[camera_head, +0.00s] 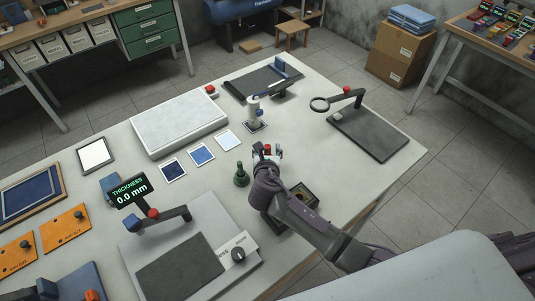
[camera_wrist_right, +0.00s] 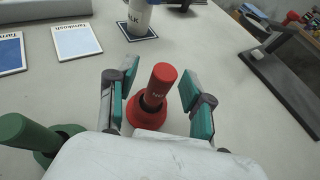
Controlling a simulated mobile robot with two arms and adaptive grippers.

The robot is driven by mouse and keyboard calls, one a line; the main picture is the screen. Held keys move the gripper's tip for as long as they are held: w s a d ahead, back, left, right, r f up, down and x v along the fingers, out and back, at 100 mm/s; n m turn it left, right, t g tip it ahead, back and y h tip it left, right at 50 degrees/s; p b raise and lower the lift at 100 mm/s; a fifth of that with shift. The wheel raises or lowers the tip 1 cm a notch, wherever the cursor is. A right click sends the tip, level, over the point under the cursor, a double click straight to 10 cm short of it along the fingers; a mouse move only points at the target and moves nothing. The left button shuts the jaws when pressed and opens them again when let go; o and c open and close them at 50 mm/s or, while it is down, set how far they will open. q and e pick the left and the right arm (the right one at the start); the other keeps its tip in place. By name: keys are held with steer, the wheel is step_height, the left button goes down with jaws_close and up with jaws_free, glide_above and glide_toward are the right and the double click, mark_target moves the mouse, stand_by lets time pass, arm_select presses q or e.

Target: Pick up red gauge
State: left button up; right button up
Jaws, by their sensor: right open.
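The red gauge (camera_wrist_right: 161,85) is a red plug with a thick handle and a wider flared base, standing on the white table in the right wrist view. My right gripper (camera_wrist_right: 158,92) is open, with one teal-padded finger on each side of the handle. I see no clear contact with the pads. In the head view my right gripper (camera_head: 268,154) hides most of the red gauge (camera_head: 267,148); only a small red part shows. A similar green gauge (camera_head: 241,176) stands just left of it, also in the right wrist view (camera_wrist_right: 32,136). My left gripper is not in view.
A white bottle (camera_head: 254,108) stands on a dark square behind the gripper. Sample cards (camera_head: 202,155) lie to the left. A thickness tester (camera_head: 180,265) is at the front left, a magnifier stand (camera_head: 370,135) at the right. A dark tray (camera_head: 306,192) sits beside my right arm.

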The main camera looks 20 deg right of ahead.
mark_target(267, 146)
steer(key=shift+s, duration=0.1)
steer(key=c, duration=0.5)
jaws_close()
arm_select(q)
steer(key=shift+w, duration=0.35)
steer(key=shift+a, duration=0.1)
arm_select(e)
steer(key=shift+r, duration=0.55)
step_height(267, 146, up, 3)
steer(key=shift+f, duration=0.2)
arm_select(q)
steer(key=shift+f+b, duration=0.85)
steer(key=shift+b, duration=0.05)
arm_select(e)
steer(key=s+d+r, duration=0.6)
steer(key=d+r, duration=0.1)
steer(key=d, duration=0.2)
steer(key=shift+s+d+r, duration=0.15)
steer(key=shift+d+r, duration=0.05)
steer(key=shift+d, duration=0.15)
